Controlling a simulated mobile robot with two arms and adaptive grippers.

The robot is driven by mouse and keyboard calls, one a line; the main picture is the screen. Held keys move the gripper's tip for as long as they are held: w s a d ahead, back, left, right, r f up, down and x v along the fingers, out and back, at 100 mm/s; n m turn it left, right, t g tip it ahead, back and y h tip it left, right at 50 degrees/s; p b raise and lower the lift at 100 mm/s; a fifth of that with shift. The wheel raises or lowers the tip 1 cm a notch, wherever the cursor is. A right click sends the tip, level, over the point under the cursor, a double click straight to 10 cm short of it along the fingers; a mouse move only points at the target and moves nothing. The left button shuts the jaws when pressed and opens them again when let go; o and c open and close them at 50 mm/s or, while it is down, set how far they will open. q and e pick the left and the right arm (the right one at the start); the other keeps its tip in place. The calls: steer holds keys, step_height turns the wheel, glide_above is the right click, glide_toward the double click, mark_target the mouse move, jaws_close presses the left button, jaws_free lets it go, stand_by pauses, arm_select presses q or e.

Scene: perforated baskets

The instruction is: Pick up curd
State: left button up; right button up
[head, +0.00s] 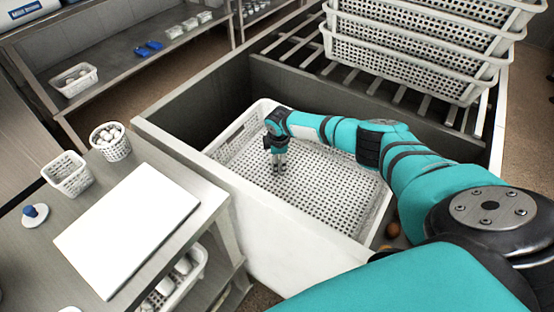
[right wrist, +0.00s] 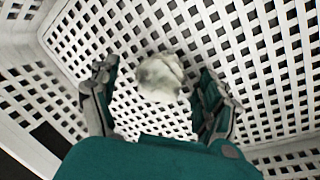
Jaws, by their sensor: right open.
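A whitish, rounded lump that looks like the curd (right wrist: 160,78) lies on the perforated floor of a white basket, near a corner, in the right wrist view. My right gripper (right wrist: 155,105) is open, with one finger on each side of the lump and the lump between and slightly beyond them. Whether the fingers touch it I cannot tell. In the head view my right gripper (head: 279,170) points down into the large white basket (head: 330,205), and the curd is not visible there. My left gripper is not in view.
The basket sits in a deep grey bin (head: 175,140) with raised walls. A stack of white baskets (head: 415,50) stands behind on slats. At left, a table holds a white board (head: 128,228) and small baskets (head: 110,142). A brown round object (head: 393,230) lies beside the basket.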

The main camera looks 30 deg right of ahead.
steer(key=shift+r, duration=0.1)
steer(key=c, duration=1.3)
steer(key=shift+r, duration=0.1)
steer(key=v, duration=0.3)
steer(key=w+p+v, duration=0.1)
steer(key=v, duration=0.5)
steer(key=shift+w+d+r, duration=0.35)
steer(key=shift+d+r, duration=0.05)
steer(key=shift+r, duration=0.1)
